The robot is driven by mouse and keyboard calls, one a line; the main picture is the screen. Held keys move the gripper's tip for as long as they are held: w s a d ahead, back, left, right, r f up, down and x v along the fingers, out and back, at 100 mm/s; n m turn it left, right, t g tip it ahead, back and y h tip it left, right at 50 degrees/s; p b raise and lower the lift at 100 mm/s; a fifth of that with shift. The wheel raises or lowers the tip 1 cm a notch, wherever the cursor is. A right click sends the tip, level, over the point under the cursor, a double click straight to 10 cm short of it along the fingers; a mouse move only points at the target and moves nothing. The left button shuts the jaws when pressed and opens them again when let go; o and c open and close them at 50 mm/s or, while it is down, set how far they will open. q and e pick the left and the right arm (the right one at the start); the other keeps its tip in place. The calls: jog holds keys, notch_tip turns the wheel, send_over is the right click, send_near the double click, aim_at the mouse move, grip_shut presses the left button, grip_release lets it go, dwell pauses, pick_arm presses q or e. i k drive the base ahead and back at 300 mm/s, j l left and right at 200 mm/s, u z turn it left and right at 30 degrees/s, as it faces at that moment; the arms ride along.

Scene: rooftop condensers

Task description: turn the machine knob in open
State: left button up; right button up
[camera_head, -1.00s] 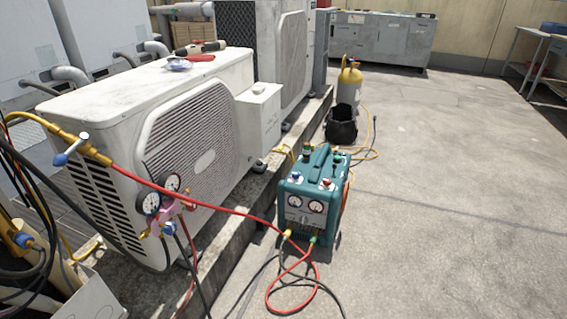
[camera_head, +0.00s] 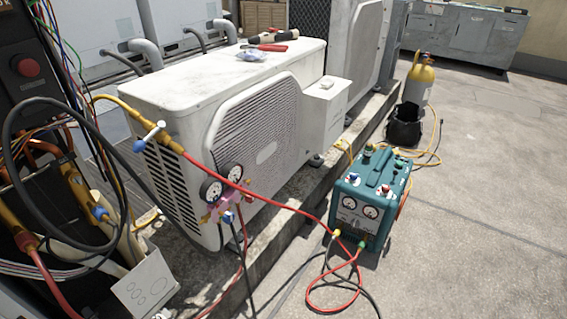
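The teal machine (camera_head: 378,205) stands on the concrete at the right of centre, in front of the condenser's plinth. Its front carries two round gauges (camera_head: 360,207). A blue knob (camera_head: 354,178) and a red knob (camera_head: 386,190) sit on its top front edge. Other small knobs or fittings show further back on top, beside its handle. Hoses join low on its front, at a yellow fitting and a green fitting (camera_head: 362,246). The knobs are too small to tell how far they are turned. Neither of my grippers is in view.
A white condenser (camera_head: 200,85) with tools (camera_head: 268,40) on top fills the middle. A red hose (camera_head: 270,201) runs to the machine and loops on the ground. Open concrete lies right.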

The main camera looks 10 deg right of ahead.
aim_at(353, 176)
jog(key=i+l+u, duration=0.15)
jog(key=l+u, duration=0.25)
jog(key=l, duration=0.15)
jog(key=i+l+u, duration=0.1)
jog(key=l+u, duration=0.35)
jog(key=l, duration=0.15)
jog(key=l+u, duration=0.4)
jog(key=l, duration=0.2)
